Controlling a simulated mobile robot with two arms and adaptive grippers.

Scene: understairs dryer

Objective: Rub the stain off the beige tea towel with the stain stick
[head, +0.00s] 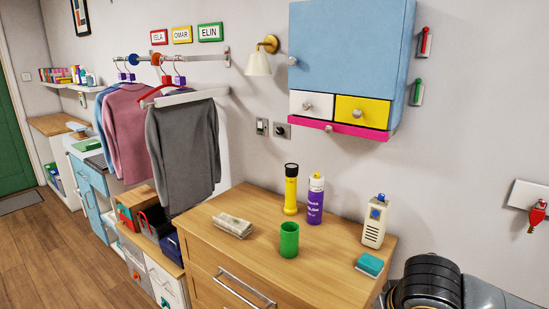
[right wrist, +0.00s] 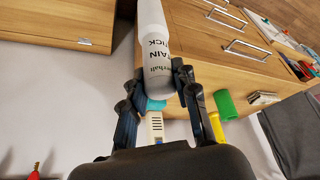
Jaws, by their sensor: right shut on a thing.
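The stain stick (right wrist: 153,45) is a white and grey cylinder with dark lettering. My right gripper (right wrist: 158,82) is shut on it in the right wrist view, with one finger on each side. A folded beige cloth, which looks like the tea towel (head: 232,226), lies on the wooden dresser top, left of the green cup. It also shows small in the right wrist view (right wrist: 263,98), apart from the stick. I cannot make out a stain on it. In the head view, part of my right arm shows at the lower right, its gripper out of frame. My left gripper is in neither view.
The dresser (head: 262,257) also bears a green cup (head: 289,241), yellow torch (head: 291,190), purple can (head: 315,200), beige handset (head: 374,222) and teal block (head: 370,264). A blue cabinet (head: 350,50) hangs above. Clothes (head: 184,150) hang to the left. The dresser's front middle is clear.

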